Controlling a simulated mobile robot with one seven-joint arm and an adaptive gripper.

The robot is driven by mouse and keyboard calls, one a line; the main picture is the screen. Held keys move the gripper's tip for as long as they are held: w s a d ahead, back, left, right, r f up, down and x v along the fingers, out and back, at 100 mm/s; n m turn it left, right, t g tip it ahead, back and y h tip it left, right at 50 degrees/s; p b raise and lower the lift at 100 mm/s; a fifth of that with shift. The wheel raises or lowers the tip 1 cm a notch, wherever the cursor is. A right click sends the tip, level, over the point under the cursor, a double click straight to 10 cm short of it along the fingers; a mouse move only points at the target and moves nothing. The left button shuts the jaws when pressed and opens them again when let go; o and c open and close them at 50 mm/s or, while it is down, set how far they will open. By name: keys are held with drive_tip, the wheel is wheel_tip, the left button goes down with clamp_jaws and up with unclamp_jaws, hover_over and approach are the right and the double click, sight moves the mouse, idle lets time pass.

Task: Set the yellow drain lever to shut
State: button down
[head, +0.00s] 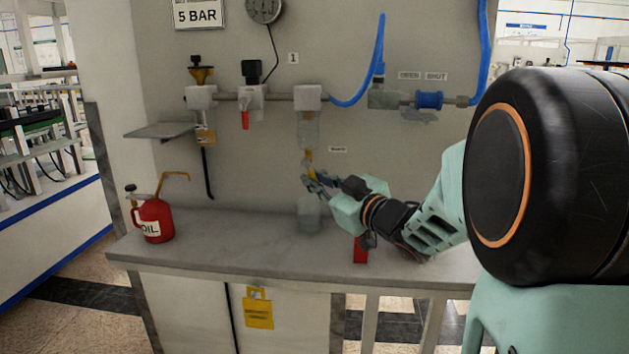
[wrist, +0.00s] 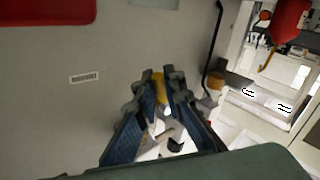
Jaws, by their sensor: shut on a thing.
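The yellow drain lever (head: 309,158) hangs below a clear bowl (head: 307,132) on the wall-mounted air line. My gripper (head: 313,180) reaches in from the right, its fingertips at the lever's lower part. In the wrist view my gripper (wrist: 161,80) is shut on the yellow lever (wrist: 159,90), which shows between the two blue-padded fingers. The fingers hide part of the lever, and I cannot read its exact setting. A small label (head: 338,149) is on the wall to the right of the lever; it also shows in the wrist view (wrist: 83,77).
A clear cup (head: 308,214) stands on the bench (head: 230,225) under my gripper. A red block (head: 360,250) is at the bench's front, below my arm. A red oil can (head: 153,219) stands at the left. A red-handled valve (head: 245,119) is up the line.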

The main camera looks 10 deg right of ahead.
drive_tip(key=shift+r+p, duration=0.1)
drive_tip(key=shift+p, duration=0.25)
drive_tip(key=n+p, duration=0.1)
drive_tip(key=p, duration=0.1)
drive_tip(key=r+g+p, duration=0.1)
drive_tip(key=p, duration=0.1)
drive_tip(key=shift+s+d+r+n+g+h+p, duration=0.1)
drive_tip(key=shift+s+d+n+g+h+p, duration=0.05)
drive_tip(key=shift+d+n+g+h+p, duration=0.2)
drive_tip(key=n+g+h+p, duration=0.1)
drive_tip(key=h+p, duration=0.1)
drive_tip(key=p, duration=0.3)
drive_tip(key=d+r+n+g+h+p, duration=0.1)
drive_tip(key=n+p, duration=0.1)
drive_tip(key=p, duration=0.2)
drive_tip(key=r+n+g+h+p, duration=0.1)
drive_tip(key=n+g+h+p, duration=0.1)
drive_tip(key=p, duration=0.3)
drive_tip(key=shift+s+d+r+h+p, duration=0.15)
drive_tip(key=shift+s+d+h+p, duration=0.05)
drive_tip(key=shift+s+h+p, duration=0.15)
drive_tip(key=shift+n, duration=0.25)
drive_tip(key=c, duration=2)
unclamp_jaws()
drive_tip(key=shift+w, duration=0.1)
